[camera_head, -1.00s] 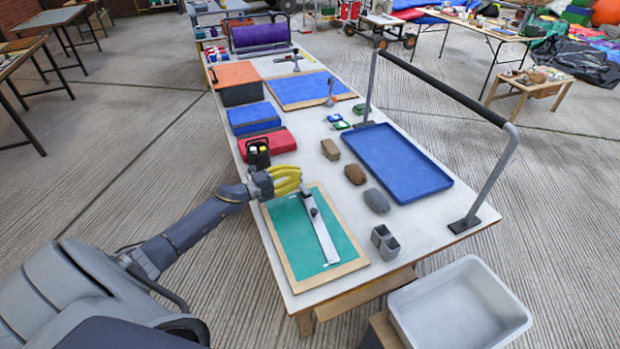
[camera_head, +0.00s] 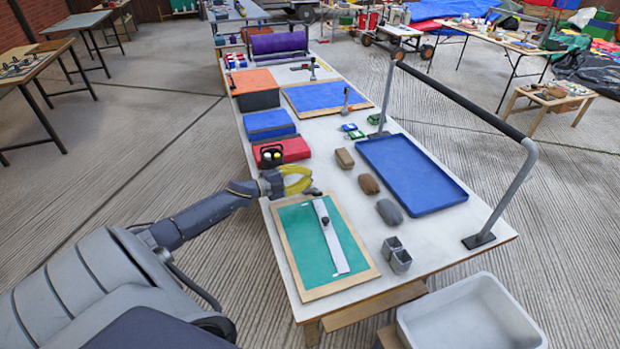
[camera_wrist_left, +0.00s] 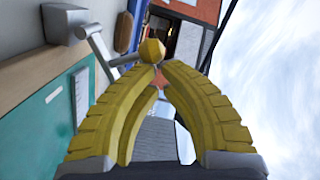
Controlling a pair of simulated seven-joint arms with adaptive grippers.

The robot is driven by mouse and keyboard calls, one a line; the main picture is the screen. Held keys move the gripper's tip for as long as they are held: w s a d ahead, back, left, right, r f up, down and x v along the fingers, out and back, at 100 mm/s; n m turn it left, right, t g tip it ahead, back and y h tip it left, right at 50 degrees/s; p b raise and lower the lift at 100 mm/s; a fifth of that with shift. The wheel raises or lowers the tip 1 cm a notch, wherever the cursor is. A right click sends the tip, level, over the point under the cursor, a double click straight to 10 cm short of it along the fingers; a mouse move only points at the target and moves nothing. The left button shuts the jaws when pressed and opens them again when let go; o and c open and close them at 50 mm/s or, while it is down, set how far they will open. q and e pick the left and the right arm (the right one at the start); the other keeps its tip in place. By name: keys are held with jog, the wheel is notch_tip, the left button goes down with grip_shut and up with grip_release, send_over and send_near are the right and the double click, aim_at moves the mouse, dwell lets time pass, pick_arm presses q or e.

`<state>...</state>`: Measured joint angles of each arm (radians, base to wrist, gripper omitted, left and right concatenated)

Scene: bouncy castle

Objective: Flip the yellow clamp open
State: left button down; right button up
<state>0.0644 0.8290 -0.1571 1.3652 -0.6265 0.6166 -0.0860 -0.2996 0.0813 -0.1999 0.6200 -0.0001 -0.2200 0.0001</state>
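The clamp's yellow knob (camera_wrist_left: 152,48) shows in the left wrist view at the end of a grey lever that runs left toward a grey block (camera_wrist_left: 66,22). My left gripper (camera_wrist_left: 158,68) has yellow curved fingers whose tips come together right at the near side of the knob. I cannot tell whether the tips pinch the knob or only sit against it. In the head view my left gripper (camera_head: 308,180) is above the table at the far edge of the green board (camera_head: 305,255), with a small dark part of the clamp (camera_head: 312,191) beside its tips. My right gripper is out of view.
A white strip with a dark knob (camera_head: 330,235) lies on the green board. A red case (camera_head: 290,150) and blue case (camera_head: 268,124) stand behind the gripper. To the right are brown and grey blocks, a blue tray (camera_head: 410,175) and a tall grey rail (camera_head: 515,190).

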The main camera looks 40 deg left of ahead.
pick_arm(q)
jog(key=shift+w+a+r+n, duration=0.25)
jog(key=shift+w+a+n, duration=0.2)
jog(key=shift+a+n, duration=0.4)
jog(key=shift+w+a+n, duration=0.25)
jog(key=shift+a+n, duration=0.05)
jog(key=shift+n, duration=0.4)
jog(key=shift+w+a+n, duration=0.25)
jog(key=shift+a+n, duration=0.05)
jog(key=shift+n, duration=0.35)
jog(key=shift+w+a+n, duration=0.2)
jog(key=shift+a+n, duration=0.15)
jog(key=shift+n, duration=0.05)
jog(key=shift+w+a+f+n+g, duration=0.25)
jog(key=shift+a+n, duration=0.25)
jog(key=shift+n, duration=0.25)
jog(key=shift+w+a+f+n+g, duration=0.15)
jog(key=shift+w+a+n, duration=0.25)
jog(key=shift+n, duration=0.35)
dwell(0.4)
jog(key=shift+s+a+r, duration=0.1)
dwell(0.5)
